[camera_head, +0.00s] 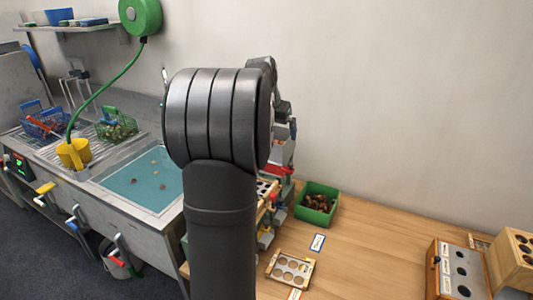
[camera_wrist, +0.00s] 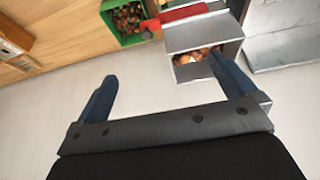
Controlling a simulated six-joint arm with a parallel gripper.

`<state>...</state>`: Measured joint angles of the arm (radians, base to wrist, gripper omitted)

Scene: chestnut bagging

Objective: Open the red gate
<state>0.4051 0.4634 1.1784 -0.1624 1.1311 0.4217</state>
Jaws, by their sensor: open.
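The red gate (camera_wrist: 183,13) shows in the wrist view as a flat red bar with a rounded red end at its left. It lies across the top of a grey metal chute (camera_wrist: 200,35). Chestnuts (camera_wrist: 193,56) show in the chute's opening below the bar. My gripper (camera_wrist: 163,68) is open and empty, its two dark blue fingers spread wide. The fingers are apart from the gate, and the right finger overlaps the chute's edge in the picture. In the head view my arm hides my gripper and most of the machine; small red parts (camera_head: 281,171) show at its right.
A green bin of chestnuts (camera_head: 316,204) stands on the wooden table right of the machine. A wooden tray with round holes (camera_head: 290,268) lies in front. Wooden racks (camera_head: 458,270) stand far right. A sink (camera_head: 143,184) is at the left. The table's middle is mostly clear.

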